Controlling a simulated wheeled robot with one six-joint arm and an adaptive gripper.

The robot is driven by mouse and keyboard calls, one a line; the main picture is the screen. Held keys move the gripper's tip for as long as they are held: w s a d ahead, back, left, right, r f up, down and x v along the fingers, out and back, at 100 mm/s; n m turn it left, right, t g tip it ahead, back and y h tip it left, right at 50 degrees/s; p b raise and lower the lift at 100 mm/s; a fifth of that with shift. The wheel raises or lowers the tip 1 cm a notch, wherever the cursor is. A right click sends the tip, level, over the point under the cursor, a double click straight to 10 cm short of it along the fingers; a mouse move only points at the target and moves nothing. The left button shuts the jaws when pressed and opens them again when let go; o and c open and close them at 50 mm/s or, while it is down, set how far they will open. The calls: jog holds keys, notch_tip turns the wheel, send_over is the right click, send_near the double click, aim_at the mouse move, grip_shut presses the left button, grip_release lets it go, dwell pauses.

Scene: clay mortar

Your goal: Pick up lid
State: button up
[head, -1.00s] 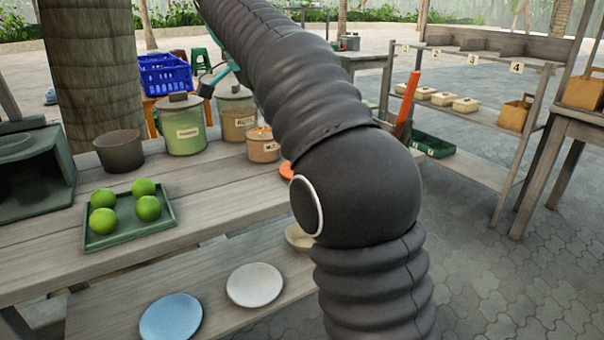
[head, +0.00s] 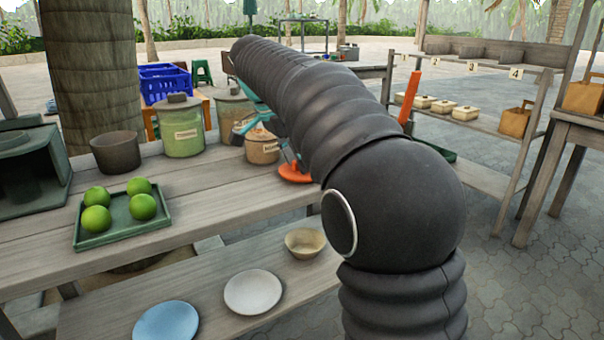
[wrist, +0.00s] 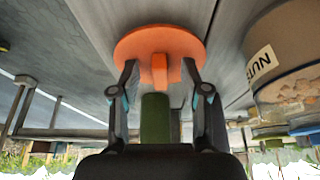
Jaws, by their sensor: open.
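The orange lid (head: 296,174) lies flat on the wooden table near its right end, in front of the small jar. In the wrist view the round lid (wrist: 140,47) shows with its upright bar handle in the middle. My gripper (wrist: 160,72) is open, with one finger on each side of the handle. I cannot tell whether either finger touches it. In the head view my gripper (head: 289,157) is just above the lid and partly hidden by my arm.
A small labelled jar (head: 262,147) stands close behind the lid; the wrist view shows it at right (wrist: 295,60). Two lidded jars (head: 183,130) stand farther back. A green tray (head: 120,222) of green balls sits at left. Bare tabletop (head: 225,180) lies between.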

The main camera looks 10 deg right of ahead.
grip_shut()
dwell(0.3)
